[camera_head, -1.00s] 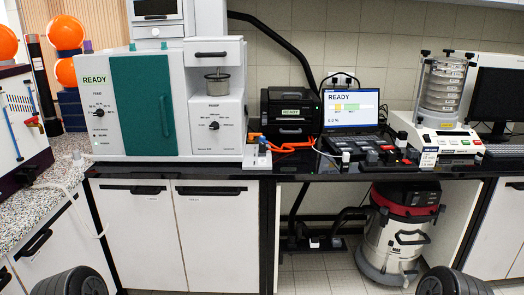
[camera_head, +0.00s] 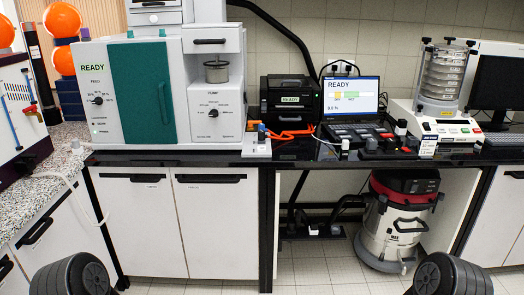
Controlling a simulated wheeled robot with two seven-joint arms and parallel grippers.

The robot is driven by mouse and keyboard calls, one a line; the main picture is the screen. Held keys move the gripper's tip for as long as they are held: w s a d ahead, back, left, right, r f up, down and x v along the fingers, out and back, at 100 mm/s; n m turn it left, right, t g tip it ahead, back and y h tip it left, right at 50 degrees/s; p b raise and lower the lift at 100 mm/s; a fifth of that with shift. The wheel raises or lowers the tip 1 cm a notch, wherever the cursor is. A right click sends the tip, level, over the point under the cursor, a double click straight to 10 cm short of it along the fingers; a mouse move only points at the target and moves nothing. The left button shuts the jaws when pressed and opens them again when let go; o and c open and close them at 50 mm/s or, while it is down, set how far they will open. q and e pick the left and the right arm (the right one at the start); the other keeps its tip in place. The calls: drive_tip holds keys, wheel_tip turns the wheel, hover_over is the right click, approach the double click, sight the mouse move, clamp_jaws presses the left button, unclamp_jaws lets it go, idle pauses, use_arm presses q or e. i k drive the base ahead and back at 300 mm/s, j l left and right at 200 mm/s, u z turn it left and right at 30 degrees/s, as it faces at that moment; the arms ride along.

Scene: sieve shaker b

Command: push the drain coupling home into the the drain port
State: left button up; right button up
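A dark fitting (camera_head: 28,163) sits low on the side of the white machine at the far left edge. A thin pale hose (camera_head: 72,184) runs from near it over the counter edge and hangs in front of the cabinets. I cannot tell at this size which part is the drain coupling and which the drain port, nor whether they are joined. Neither gripper is in view. Only dark, ribbed round parts of my own arms show at the bottom left and bottom right.
A speckled counter (camera_head: 66,138) lies at the left. A white and green machine (camera_head: 143,92) stands on the black bench. A printer (camera_head: 291,103), laptop (camera_head: 351,96) and sieve stack (camera_head: 443,76) stand further right. A vacuum cleaner (camera_head: 396,232) stands below. The floor before the cabinets looks clear.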

sight(262, 136)
drive_tip(key=i+u, duration=0.2)
drive_tip(key=u, duration=0.45)
drive_tip(key=i+l+u, duration=0.3)
drive_tip(key=i+l, duration=0.2)
drive_tip(key=i, duration=0.15)
drive_tip(key=i+l+u, duration=0.3)
drive_tip(key=i+l, duration=0.6)
drive_tip(key=l, duration=0.1)
